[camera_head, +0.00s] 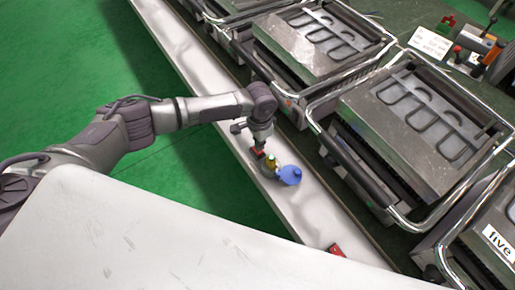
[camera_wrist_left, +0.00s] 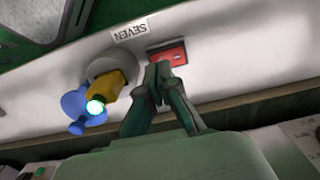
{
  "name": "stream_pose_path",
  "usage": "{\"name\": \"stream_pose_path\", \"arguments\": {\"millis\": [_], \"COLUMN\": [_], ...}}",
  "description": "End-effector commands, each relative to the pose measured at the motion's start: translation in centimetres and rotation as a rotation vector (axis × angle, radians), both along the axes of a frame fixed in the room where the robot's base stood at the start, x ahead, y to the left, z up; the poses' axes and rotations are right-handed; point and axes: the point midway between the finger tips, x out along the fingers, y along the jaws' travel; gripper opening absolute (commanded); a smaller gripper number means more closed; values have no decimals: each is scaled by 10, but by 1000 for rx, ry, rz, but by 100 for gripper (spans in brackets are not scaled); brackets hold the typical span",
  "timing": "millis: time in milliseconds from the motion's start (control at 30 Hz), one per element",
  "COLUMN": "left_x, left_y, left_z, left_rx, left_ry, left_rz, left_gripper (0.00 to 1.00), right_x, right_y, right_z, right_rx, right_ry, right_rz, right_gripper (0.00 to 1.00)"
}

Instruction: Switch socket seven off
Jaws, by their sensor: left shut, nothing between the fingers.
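In the left wrist view a label reading SEVEN (camera_wrist_left: 130,30) is on the pale ledge. A blue part (camera_wrist_left: 74,104) sits beside the yellow one. My left gripper (camera_wrist_left: 160,72) is shut and empty, its fingertips right at the red switch and partly covering it. I cannot tell whether they touch. It points down in the head view (camera_head: 261,145).
The long pale ledge (camera_head: 315,205) carries another red switch (camera_head: 336,250) farther down. Several metal grill-like units with tubular handles stand along its right side, including one (camera_head: 415,115) beside the socket. Green floor lies left.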

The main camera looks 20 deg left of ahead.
Motion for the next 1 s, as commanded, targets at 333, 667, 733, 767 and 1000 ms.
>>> {"name": "stream_pose_path", "arguments": {"millis": [333,667,733,767,1000], "left_x": [0,0,0,0,0], "left_y": [0,0,0,0,0], "left_z": [-3,-8,-9,-9,-13], "left_rx": [0,0,0,0,0], "left_ry": [0,0,0,0,0], "left_rz": [0,0,0,0,0], "left_gripper": [0,0,0,0,0], "right_x": [1,2,2,2,2], "right_y": [2,3,3,3,3], "right_z": [-1,-4,-5,-5,-7], "right_rx": [2,4,4,4,3], "right_ry": [-2,-2,-3,-3,-3], "right_rz": [-1,-2,-2,-2,-2], "right_gripper": [42,42,42,42,42]}}
